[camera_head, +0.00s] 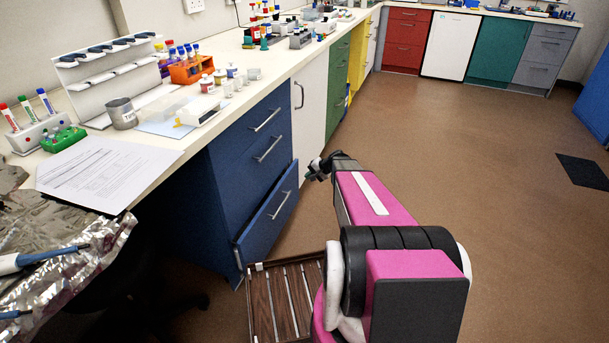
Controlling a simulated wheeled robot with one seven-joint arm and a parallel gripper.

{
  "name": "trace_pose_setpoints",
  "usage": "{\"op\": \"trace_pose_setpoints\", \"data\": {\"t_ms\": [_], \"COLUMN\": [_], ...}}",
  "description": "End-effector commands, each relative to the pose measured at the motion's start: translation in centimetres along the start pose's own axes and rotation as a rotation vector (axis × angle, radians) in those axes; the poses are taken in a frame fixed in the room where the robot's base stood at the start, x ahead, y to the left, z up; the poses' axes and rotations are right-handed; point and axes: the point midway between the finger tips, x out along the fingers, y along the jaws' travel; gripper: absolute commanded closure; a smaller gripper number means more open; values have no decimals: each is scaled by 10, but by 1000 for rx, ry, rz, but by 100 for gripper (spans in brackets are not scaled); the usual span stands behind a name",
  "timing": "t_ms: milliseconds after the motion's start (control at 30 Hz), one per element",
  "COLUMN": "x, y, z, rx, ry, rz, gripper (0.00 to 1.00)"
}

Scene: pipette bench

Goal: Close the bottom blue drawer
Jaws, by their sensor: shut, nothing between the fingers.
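The bottom blue drawer (268,219) is the lowest of several drawers in the blue cabinet under the bench. It stands out from the cabinet front, partly open, with a metal handle on its face. The drawers above it look flush. My gripper (318,169) is small and dark in this view, to the right of the drawer's upper right corner and apart from its face as far as I can tell. It is shut with nothing in it. My pink arm reaches up from the lower right. The inside of the drawer is hidden.
The white bench top (275,72) holds pipettes, tube racks, a metal cup (121,114) and papers (105,170). A white cabinet door (311,97) is right of the blue cabinet. A slatted wooden tray (262,308) is below the drawer. The brown floor (470,150) at right is mostly clear.

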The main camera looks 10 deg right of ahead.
Motion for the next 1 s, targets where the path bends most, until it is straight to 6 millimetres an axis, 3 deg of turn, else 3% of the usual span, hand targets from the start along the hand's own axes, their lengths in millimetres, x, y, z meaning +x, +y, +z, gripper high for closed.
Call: {"op": "trace_pose_setpoints", "data": {"t_ms": [433,700,1000], "x": [85,105,108], "y": [-1,-24,-28], "z": [-2,-1,-1], "rx": [-1,-1,0], "ry": [0,1,2], "rz": [1,1,1], "gripper": [100,100,100]}}
